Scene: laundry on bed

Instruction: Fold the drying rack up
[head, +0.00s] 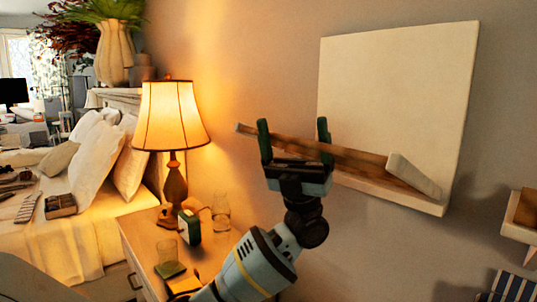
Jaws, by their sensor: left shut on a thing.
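The drying rack (365,158) shows as a brown wooden bar with a pale block at its right end, in front of a large pale square panel (400,90) on the wall. The panel stands upright, close to the wall. I cannot tell how the bar and panel are joined. My left gripper (294,135) comes up from below. Its two dark green fingers stand on either side of the bar, shut on it near its left end. My right gripper is not in view.
A lit lamp (172,115), a glass jug (221,212) and a dark green box (190,228) stand on a nightstand (145,250) below left. A bed (60,235) is further left. A small wooden shelf (520,215) juts in at the right edge.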

